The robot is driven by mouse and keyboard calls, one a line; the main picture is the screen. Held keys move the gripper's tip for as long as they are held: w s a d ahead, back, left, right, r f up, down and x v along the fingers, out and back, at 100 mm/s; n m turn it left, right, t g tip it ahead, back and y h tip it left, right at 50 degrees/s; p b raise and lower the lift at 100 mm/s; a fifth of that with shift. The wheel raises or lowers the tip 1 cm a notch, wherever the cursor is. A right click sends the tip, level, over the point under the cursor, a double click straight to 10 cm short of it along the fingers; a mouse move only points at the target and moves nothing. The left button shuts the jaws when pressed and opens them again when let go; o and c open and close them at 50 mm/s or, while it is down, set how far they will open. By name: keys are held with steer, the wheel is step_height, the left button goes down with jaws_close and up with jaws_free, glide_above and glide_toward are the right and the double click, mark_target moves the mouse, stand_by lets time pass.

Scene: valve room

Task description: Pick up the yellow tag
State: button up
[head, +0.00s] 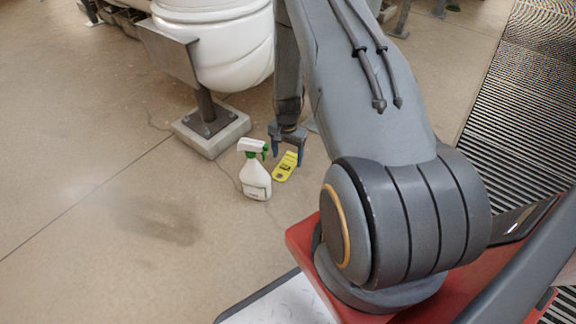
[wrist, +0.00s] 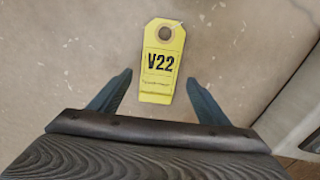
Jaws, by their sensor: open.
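In the head view the tag (head: 286,166) lies just right of a white spray bottle. My gripper (head: 288,150) points down over the tag's far end and hides part of it. I cannot tell the exact height of the fingertips above the floor.
The white spray bottle (head: 255,172) with a green-trimmed head stands close left of the tag. A concrete footing (head: 211,132) with a metal post is behind it, under a large white pipe (head: 228,50). The floor at left is clear. Ribbed dark matting (head: 520,110) is at right.

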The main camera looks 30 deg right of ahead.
steer(key=shift+f, duration=0.8)
steer(key=c, duration=1.2)
steer(key=shift+r, duration=0.1)
